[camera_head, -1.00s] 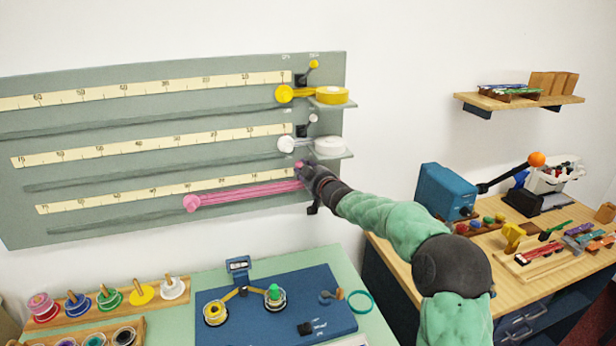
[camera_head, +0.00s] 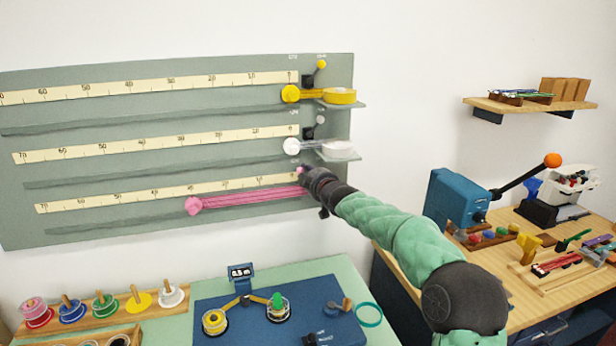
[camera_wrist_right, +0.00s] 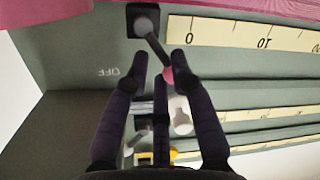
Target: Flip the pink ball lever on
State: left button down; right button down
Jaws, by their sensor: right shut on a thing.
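The pink ball lever (camera_wrist_right: 168,77) sits on the lowest row of the grey wall board. In the head view a bit of the pink ball (camera_head: 302,170) shows at the fingertips. My right gripper (camera_head: 314,179) is at the lever, its fingers closed in around the ball; in the right wrist view the gripper (camera_wrist_right: 157,72) partly hides it. My left gripper is out of view.
A yellow lever (camera_head: 321,65) and a white lever (camera_head: 320,120) stand above, beside the yellow roll (camera_head: 340,96) and white roll (camera_head: 338,149) on ledges. A pink ribbon (camera_head: 245,197) stretches left. Below is a green counter with a blue mat (camera_head: 235,325).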

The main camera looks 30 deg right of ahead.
jog(key=shift+a+f, duration=0.25)
jog(key=shift+f, duration=0.25)
jog(key=c, duration=1.1)
grip_release()
jog(key=shift+c, duration=0.2)
jog(key=shift+w+r, duration=0.1)
jog(key=shift+a, duration=0.1)
jog(key=shift+r, duration=0.1)
jog(key=s+a+r, duration=0.1)
jog(key=s, duration=1.1)
jog(key=shift+a+r, duration=0.15)
jog(key=shift+r, duration=0.15)
jog(key=shift+w, duration=0.1)
